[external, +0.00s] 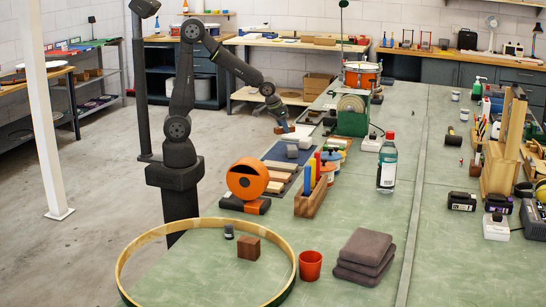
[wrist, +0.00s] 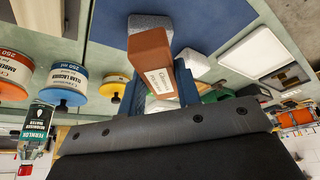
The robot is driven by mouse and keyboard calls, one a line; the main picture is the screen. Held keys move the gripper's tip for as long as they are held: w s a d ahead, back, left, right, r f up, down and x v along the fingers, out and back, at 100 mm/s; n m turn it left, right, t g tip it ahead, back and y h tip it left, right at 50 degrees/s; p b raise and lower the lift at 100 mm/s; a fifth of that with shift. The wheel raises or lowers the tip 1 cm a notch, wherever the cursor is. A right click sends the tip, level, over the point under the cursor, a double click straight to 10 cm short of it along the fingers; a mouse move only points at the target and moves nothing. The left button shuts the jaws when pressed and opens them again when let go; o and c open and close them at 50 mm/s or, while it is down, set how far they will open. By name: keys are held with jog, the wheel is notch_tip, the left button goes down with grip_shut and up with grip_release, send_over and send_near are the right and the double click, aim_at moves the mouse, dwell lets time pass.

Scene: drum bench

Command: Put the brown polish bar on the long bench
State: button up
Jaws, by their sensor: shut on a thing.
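The brown polish bar (wrist: 152,62) has a white label and sits between the fingers of my gripper (wrist: 158,95) in the wrist view. My gripper is shut on it. In the external view my gripper (external: 285,125) is at the left edge of the long green-topped bench (external: 400,215), with the bar small and dark (external: 279,131) at its tip. A blue mat (wrist: 220,22) and a grey block (wrist: 150,22) show beyond the bar in the wrist view. The gap between bar and surface is unclear.
On the bench near my gripper are wooden sticks on the mat, a rack of coloured handles (external: 311,190), several labelled tins (wrist: 65,82) and a green grinder (external: 351,116). An orange drum (external: 361,75) stands farther back. Clear green top lies right of the bottle (external: 387,165).

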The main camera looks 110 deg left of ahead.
jog(key=w+d+f+m, duration=0.1)
jog(key=w+d, duration=0.1)
jog(key=d, duration=0.2)
jog(key=w+d+f+m+h, duration=0.1)
jog(key=w+d+m, duration=0.1)
jog(key=w+d, duration=0.1)
jog(key=w+d+f+m+t, duration=0.1)
jog(key=w+d+m, duration=0.1)
jog(key=d, duration=0.3)
jog(key=shift+w+d+f+h, duration=0.3)
jog(key=shift+d+f+h, duration=0.05)
jog(key=shift+f+h, duration=0.05)
jog(key=w+d+f+m, duration=0.1)
jog(key=d, duration=0.2)
jog(key=w+d+f+m+h, duration=0.1)
jog(key=d, duration=0.3)
jog(key=w+d+f+m, duration=0.1)
jog(key=d+m, duration=0.1)
jog(key=d, duration=0.1)
jog(key=shift+w+d, duration=0.1)
jog(key=shift+d, duration=0.2)
